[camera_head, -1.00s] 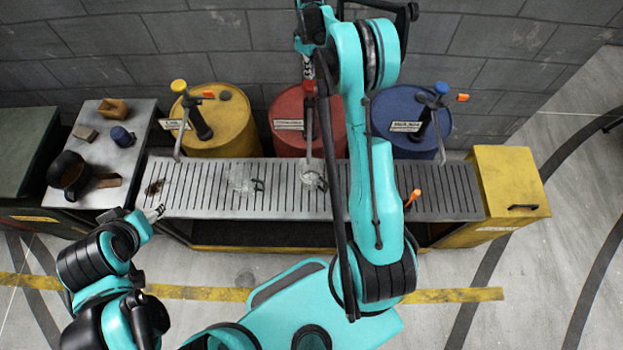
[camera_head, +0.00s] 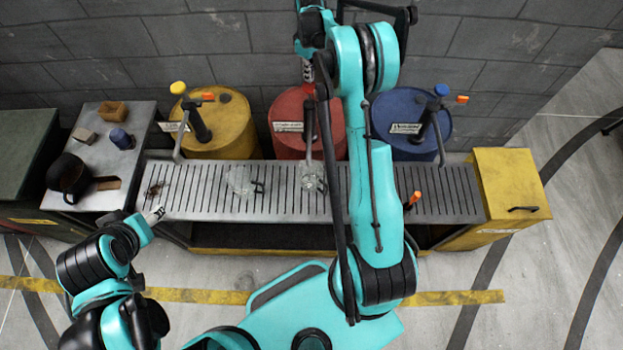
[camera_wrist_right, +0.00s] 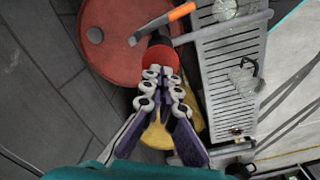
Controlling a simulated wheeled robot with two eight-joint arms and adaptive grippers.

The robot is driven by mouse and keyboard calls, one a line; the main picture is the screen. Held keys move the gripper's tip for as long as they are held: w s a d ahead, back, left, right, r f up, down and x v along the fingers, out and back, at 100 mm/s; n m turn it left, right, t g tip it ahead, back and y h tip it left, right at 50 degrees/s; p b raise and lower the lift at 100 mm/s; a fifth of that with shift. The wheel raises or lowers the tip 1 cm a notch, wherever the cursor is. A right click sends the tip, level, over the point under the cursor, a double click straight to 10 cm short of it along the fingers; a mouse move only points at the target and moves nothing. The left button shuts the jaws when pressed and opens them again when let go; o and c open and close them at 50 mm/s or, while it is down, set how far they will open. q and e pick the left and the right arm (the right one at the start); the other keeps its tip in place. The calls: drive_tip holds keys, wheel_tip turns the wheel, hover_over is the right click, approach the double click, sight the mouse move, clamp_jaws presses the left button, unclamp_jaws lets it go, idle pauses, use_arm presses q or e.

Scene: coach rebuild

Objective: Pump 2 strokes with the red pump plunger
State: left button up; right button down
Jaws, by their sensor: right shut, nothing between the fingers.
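The red drum (camera_head: 285,108) stands between the yellow and blue drums. Its pump has a dark body and a grey spout (camera_head: 308,150) reaching over the grate. In the right wrist view the red plunger knob (camera_wrist_right: 168,58) shows just beyond my right gripper (camera_wrist_right: 162,76), partly hidden by the fingertips. I cannot tell whether they touch. In the head view my right gripper (camera_head: 307,72) is above the pump, shut and empty. A clear glass mug (camera_head: 311,177) stands on the grate by the spout's end. My left gripper (camera_head: 155,213) is small, near the grate's left end.
The yellow drum (camera_head: 228,106) and blue drum (camera_head: 400,104) have their own pumps. A second glass mug (camera_head: 240,181) stands on the grate (camera_head: 205,190). A side table (camera_head: 95,170) at left holds several small items. A yellow cabinet (camera_head: 508,190) stands at right.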

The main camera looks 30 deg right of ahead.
sight(309, 85)
drive_tip(key=shift+f, duration=0.2)
idle(0.4)
drive_tip(key=shift+f+b, duration=2.55)
drive_tip(key=shift+f, duration=0.55)
drive_tip(key=shift+f+b, duration=0.3)
drive_tip(key=shift+f, duration=0.1)
drive_tip(key=shift+r, duration=0.1)
drive_tip(key=shift+r+p, duration=1.9)
drive_tip(key=shift+r, duration=1.7)
drive_tip(key=shift+f, duration=0.1)
